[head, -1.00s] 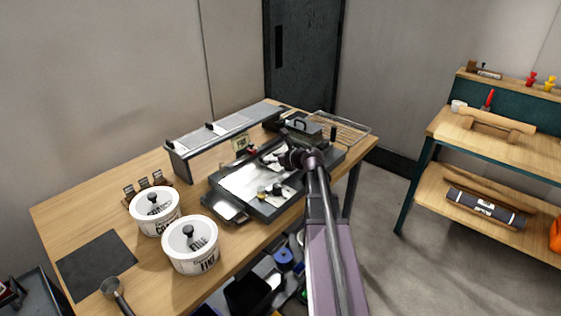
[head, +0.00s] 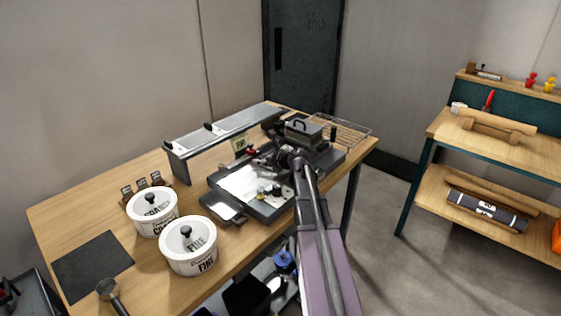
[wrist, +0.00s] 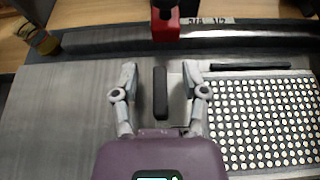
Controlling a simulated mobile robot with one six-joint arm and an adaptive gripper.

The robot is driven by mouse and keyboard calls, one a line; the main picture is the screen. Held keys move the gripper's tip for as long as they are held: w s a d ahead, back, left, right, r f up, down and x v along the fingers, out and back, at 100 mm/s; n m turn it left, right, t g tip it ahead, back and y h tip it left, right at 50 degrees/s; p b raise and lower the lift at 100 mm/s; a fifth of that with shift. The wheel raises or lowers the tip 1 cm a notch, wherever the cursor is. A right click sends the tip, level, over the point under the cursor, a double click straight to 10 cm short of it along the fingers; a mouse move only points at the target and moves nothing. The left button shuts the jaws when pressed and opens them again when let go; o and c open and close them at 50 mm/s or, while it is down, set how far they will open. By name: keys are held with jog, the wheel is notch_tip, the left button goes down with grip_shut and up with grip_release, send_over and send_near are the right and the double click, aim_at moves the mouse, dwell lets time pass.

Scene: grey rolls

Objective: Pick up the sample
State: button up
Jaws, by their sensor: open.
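My gripper (wrist: 160,72) is open in the wrist view, its two fingers standing on either side of a short black bar (wrist: 160,93). There is a gap between the bar and each finger. The bar lies on or just above a grey surface; I cannot tell its height. No thing is clearly marked as the sample, and I cannot tell whether the bar is it. In the head view my arm reaches over the black machine (head: 284,203) on the bench, and its links hide much of the gripper.
In the wrist view a red block (wrist: 165,28) is ahead and a perforated plate (wrist: 263,118) is right. In the head view white tubs (head: 188,246) stand at front left, a raised grey rail (head: 225,128) behind, and a wire rack (head: 345,130) at the far right.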

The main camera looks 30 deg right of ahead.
jog(key=shift+w+a+f, duration=0.15)
jog(key=shift+w+f, duration=0.05)
jog(key=shift+w, duration=0.25)
grip_shut()
